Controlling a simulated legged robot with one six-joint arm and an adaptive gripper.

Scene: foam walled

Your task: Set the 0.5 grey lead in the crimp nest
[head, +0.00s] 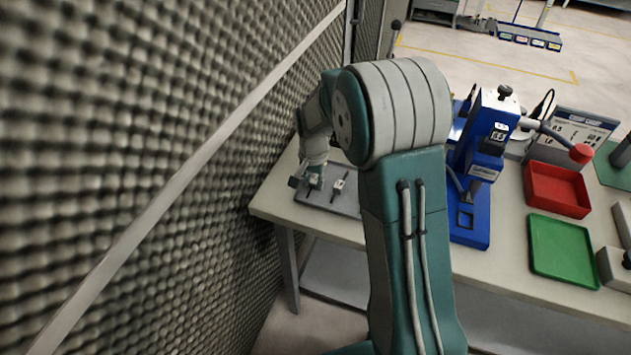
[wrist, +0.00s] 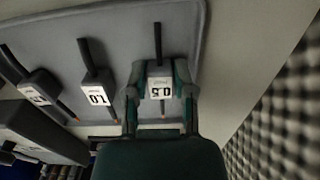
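The 0.5 lead (wrist: 160,88) is a grey block with a white label and a dark cable running out of both sides of the block. It lies on the grey mat (wrist: 125,25) in the wrist view. My gripper (wrist: 160,92) is down over it, one finger on each side of the block. I cannot tell whether the fingers press on it or stand just clear. In the head view my gripper (head: 315,182) is at the mat (head: 347,206). The crimp nest (head: 466,216) appears to be the recess at the base of the blue press (head: 487,150).
A 1.0 lead (wrist: 97,95) and another lead (wrist: 38,90) lie beside the 0.5 one. A red tray (head: 556,190) and a green tray (head: 562,247) stand right of the press. A foam wall (head: 150,130) rises close on the left.

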